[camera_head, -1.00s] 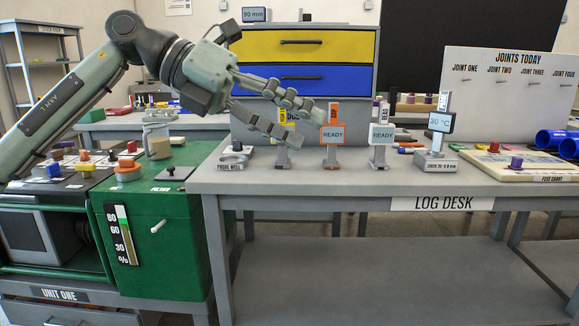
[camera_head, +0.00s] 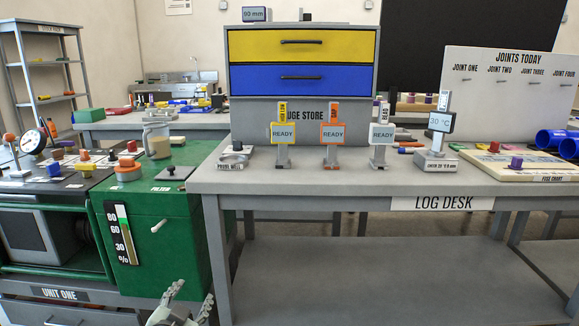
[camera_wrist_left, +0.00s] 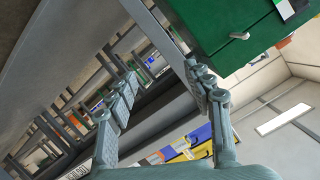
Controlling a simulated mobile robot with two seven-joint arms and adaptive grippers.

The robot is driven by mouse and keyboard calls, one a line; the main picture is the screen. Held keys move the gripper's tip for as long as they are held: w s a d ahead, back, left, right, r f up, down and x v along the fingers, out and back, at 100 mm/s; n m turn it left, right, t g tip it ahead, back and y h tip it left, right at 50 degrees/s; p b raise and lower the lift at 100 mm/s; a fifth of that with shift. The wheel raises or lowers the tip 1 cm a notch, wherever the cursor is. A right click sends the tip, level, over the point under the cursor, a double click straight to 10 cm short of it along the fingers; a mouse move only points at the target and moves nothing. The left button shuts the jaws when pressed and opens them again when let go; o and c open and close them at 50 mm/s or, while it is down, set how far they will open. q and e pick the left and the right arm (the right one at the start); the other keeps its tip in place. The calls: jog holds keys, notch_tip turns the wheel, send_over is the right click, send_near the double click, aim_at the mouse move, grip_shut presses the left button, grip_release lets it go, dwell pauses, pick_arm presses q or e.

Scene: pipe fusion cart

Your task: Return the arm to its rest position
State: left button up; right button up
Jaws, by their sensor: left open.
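My left gripper (camera_head: 189,298) shows at the bottom edge of the head view, low in front of the green cabinet of unit one (camera_head: 160,240) and left of the log desk's leg. Its fingers are spread and nothing is between them. In the left wrist view the two fingers (camera_wrist_left: 165,105) also stand apart and empty, with the green cabinet (camera_wrist_left: 235,35) at the upper right. Most of the left arm is out of the head view. My right gripper is not in view.
The log desk (camera_head: 330,182) carries several display stands, including the yellow-framed one (camera_head: 283,134) and the orange-framed one (camera_head: 333,136). A gauge store with yellow and blue drawers (camera_head: 300,62) stands behind. Unit one's top holds several coloured knobs. Space below the desk top is largely open above its lower shelf.

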pick_arm(q)
jog(key=s+a+f+n+g, duration=0.2)
jog(key=s+f+g, duration=0.3)
jog(key=s+f, duration=0.6)
jog(key=s+a+f+n+g+y, duration=0.1)
jog(key=s+a+f+g, duration=0.2)
jog(key=s+f, duration=0.9)
jog(key=s+g, duration=0.3)
jog(key=s, duration=0.4)
jog(key=shift+a+f+n+g, duration=0.15)
jog(key=shift+f+n+g, duration=0.15)
jog(key=shift+n, duration=0.1)
